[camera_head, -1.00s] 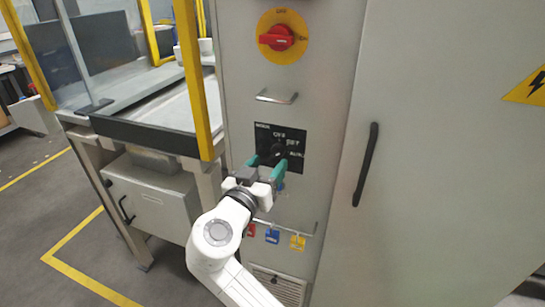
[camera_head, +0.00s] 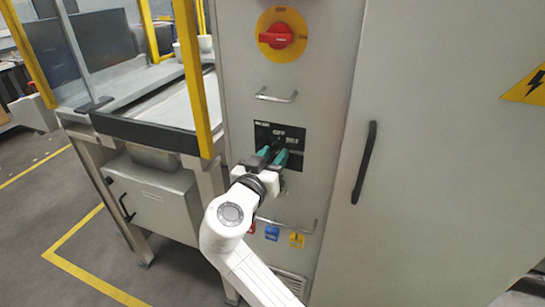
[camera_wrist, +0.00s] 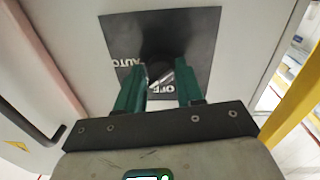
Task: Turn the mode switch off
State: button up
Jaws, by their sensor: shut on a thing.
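The mode switch sits on a black label plate (camera_head: 299,140) on the grey cabinet front. The words OFF and SET show on the plate in the head view. My gripper (camera_head: 273,157) has its green fingers at the plate, shut on the switch knob, which they largely hide in the head view. In the wrist view the fingers (camera_wrist: 161,84) stand on either side of the dark knob (camera_wrist: 160,45), with the plate behind showing AUTO and OFF. The knob's exact pointing direction cannot be told.
Above the plate are a metal handle (camera_head: 276,96) and a red rotary switch (camera_head: 280,35) on a yellow disc. Below it, blue (camera_head: 271,232) and yellow (camera_head: 297,238) tags hang from a rail. A yellow post (camera_head: 195,85) stands to the left, a black door handle (camera_head: 365,162) to the right.

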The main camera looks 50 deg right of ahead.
jog(key=c, duration=0.3)
jog(key=shift+n, duration=0.3)
jog(key=n, duration=0.4)
jog(key=shift+n, duration=0.3)
jog(key=n+p, duration=0.1)
jog(key=n, duration=0.3)
jog(key=shift+f+n, duration=0.1)
jog(key=shift+n, duration=0.3)
jog(key=o, duration=1)
jog(key=shift+s+a, duration=0.1)
